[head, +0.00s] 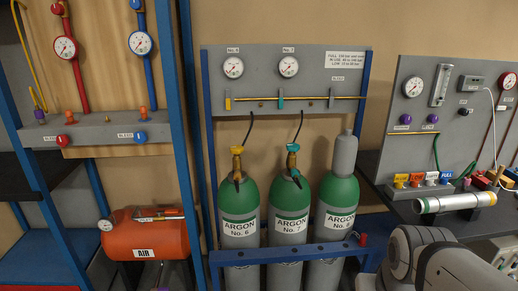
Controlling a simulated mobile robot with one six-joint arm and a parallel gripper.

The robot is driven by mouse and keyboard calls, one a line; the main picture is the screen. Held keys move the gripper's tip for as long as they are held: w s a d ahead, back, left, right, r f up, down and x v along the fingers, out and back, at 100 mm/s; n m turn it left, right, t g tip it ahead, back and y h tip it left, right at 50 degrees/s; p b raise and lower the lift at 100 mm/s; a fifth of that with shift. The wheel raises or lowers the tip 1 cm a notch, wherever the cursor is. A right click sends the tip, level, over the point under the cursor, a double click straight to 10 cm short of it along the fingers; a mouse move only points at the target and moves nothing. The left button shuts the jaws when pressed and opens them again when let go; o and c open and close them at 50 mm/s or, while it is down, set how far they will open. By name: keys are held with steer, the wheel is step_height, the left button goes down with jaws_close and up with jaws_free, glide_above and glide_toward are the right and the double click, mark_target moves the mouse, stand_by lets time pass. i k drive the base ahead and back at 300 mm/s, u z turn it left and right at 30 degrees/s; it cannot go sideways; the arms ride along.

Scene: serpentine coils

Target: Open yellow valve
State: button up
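A yellow valve (237,151) sits on top of the green and grey cylinder (239,205) labelled ARGON No. 6, the left one of three. A dark hose rises from near it to the grey panel above. A small yellow handle (228,103) stands upright at the left end of the brass pipe on that panel. Whether either is open or shut cannot be told. My arm's grey links (420,262) show at the bottom right; my gripper is not in view.
The middle cylinder (288,205) has a teal valve; the right one (337,205) is capped. A blue rail (290,255) crosses in front of them. An orange air tank (145,235) stands left, and a dark bench (450,215) with a metal tube (455,202) right.

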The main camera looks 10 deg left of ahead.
mark_target(237, 150)
steer(key=z, duration=0.05)
steer(key=i, duration=0.9)
steer(key=u, duration=0.05)
